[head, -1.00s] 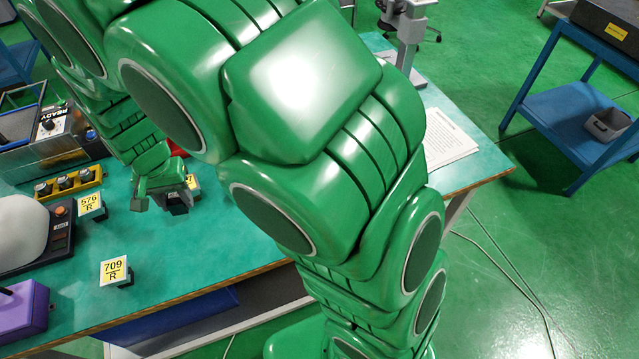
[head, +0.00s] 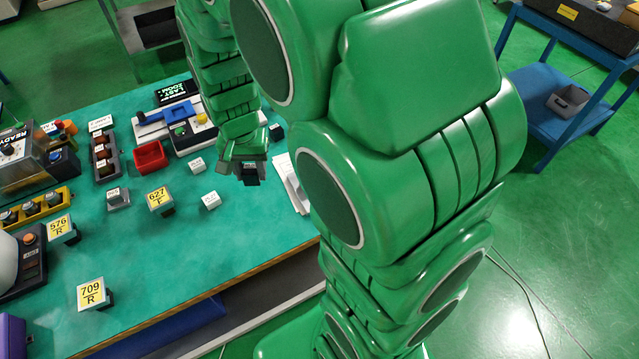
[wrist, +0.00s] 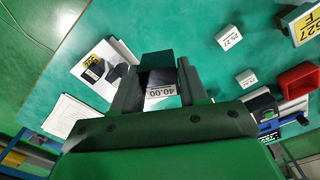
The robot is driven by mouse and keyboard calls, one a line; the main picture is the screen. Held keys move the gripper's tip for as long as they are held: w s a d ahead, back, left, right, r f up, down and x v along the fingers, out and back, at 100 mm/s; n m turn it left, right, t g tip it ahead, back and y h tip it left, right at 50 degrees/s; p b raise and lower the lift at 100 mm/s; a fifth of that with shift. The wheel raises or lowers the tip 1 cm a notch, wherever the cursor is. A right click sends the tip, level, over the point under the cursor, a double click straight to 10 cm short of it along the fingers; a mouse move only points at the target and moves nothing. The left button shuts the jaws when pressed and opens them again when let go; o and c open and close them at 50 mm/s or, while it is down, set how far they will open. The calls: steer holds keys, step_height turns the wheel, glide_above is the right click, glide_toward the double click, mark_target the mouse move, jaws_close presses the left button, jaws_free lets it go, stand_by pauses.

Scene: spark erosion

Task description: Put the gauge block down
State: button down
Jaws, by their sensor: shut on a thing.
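My gripper (wrist: 161,88) is shut on a gauge block (wrist: 162,91) with a white face marked 40.00, seen upside down in the wrist view. In the head view my gripper (head: 249,176) is over the right part of the teal table (head: 170,255). The block there is mostly hidden by the fingers, and I cannot tell how high it is above the table. Two other white blocks, one marked 25.27 (wrist: 229,37) and another (wrist: 246,79), stand apart from my gripper on the right in the wrist view.
A red bin (head: 150,156), a yellow-tagged 627 F block (head: 160,200) and a 709 R block (head: 93,294) stand left of my gripper. White papers (wrist: 70,114) and a white sheet with dark objects (wrist: 100,70) lie left in the wrist view. Bare table lies between.

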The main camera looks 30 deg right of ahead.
steer(key=s+d+m, duration=0.3)
steer(key=s+d, duration=0.8)
steer(key=d, duration=0.4)
steer(key=w+d+f, duration=0.1)
steer(key=w, duration=0.1)
steer(key=w+d+f, duration=0.1)
steer(key=w, duration=0.2)
steer(key=w+d+f, duration=0.1)
steer(key=w+f, duration=0.1)
steer(key=w, duration=0.1)
steer(key=shift+w+d, duration=0.15)
steer(key=shift+w, duration=0.1)
steer(key=w+f, duration=0.1)
steer(key=f, duration=0.1)
steer(key=w+d+f, duration=0.1)
steer(key=w+f, duration=0.1)
steer(key=shift+w+f, duration=0.1)
steer(key=shift+w, duration=0.05)
steer(key=shift+w+d+f, duration=0.25)
steer(key=shift+w+f, duration=0.3)
steer(key=shift+f, duration=1.75)
steer(key=shift+f, duration=0.1)
steer(key=c, duration=0.6)
jaws_free()
